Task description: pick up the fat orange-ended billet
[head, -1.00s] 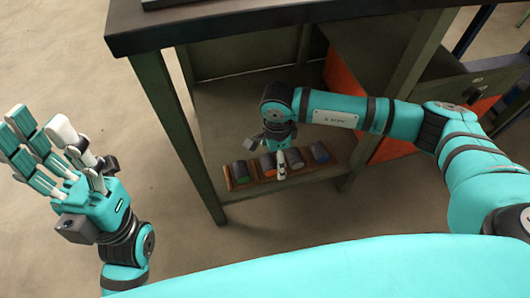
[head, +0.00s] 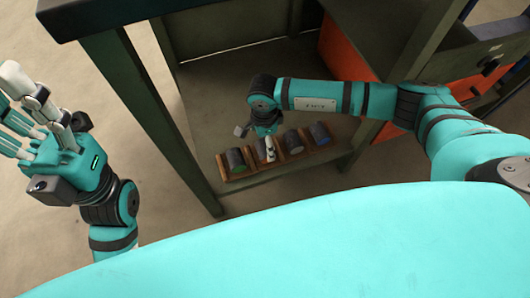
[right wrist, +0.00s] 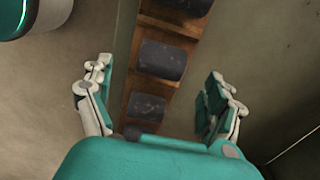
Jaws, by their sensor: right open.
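Several dark billets lie in a wooden rack (head: 283,160) on the bench's low shelf. The leftmost, green-ended billet (head: 236,160) and the rightmost, blue-ended billet (head: 320,133) show clearly. The second billet from the left (head: 260,153) is mostly hidden by my right gripper (head: 268,147), so its end colour is unclear now. My right gripper is over it, open and empty. In the right wrist view, its spread fingers (right wrist: 159,80) stand either side of the rack, with a dark billet (right wrist: 146,105) between them. My left gripper (head: 32,110) is open and empty, away from the bench.
The bench's dark top edge (head: 85,15) and a green leg (head: 150,115) stand left of the rack. An orange panel (head: 345,52) and a drawer unit (head: 470,70) are to the right. Bare shelf lies behind the rack.

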